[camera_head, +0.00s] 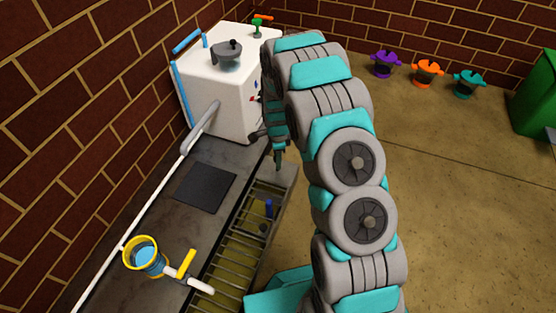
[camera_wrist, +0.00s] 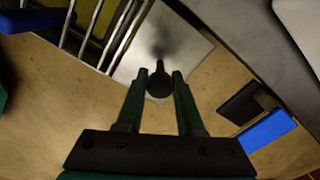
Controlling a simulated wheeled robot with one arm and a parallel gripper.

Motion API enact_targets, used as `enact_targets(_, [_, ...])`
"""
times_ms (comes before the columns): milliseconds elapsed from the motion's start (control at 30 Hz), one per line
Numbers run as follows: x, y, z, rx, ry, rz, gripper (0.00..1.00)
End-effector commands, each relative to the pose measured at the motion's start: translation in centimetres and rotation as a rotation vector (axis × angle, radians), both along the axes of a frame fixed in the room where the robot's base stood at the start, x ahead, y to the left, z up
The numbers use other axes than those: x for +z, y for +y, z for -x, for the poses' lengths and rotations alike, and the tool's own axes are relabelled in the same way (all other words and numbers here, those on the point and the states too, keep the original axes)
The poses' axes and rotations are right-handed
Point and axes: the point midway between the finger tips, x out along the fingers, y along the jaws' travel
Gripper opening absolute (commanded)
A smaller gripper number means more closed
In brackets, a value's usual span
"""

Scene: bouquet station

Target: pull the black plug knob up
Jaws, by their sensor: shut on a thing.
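The black plug knob (camera_wrist: 159,84) is a small dark round-ended piece between my fingertips in the wrist view. A thin dark stem runs from it toward the pale grey plate (camera_wrist: 196,52) behind. My gripper (camera_wrist: 160,78) is shut on the knob, one dark green finger on each side. In the head view my gripper (camera_head: 278,160) points down over the far end of the barred trough, beside the white box. The knob cannot be made out there. How far it is raised cannot be told.
A white box (camera_head: 225,95) with a grey pot (camera_head: 227,55) stands at the back left. The barred trough (camera_head: 235,255) runs along the dark counter (camera_head: 135,215), which bears a black mat (camera_head: 205,187) and a yellow-rimmed cup (camera_head: 143,255). Open floor lies to the right.

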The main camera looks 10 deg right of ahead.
Motion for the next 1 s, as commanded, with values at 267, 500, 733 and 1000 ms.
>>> enact_targets(267, [0.8, 0.0, 0.0, 0.0, -0.001, 0.0, 0.05])
enact_targets(500, [1.5, 0.0, -0.1, 0.0, -0.001, 0.0, 0.05])
enact_targets(733, [1.4, 0.0, 0.0, 0.0, -0.001, 0.0, 0.6])
enact_targets(1000, [1.4, 0.0, 0.0, 0.0, -0.001, 0.0, 0.7])
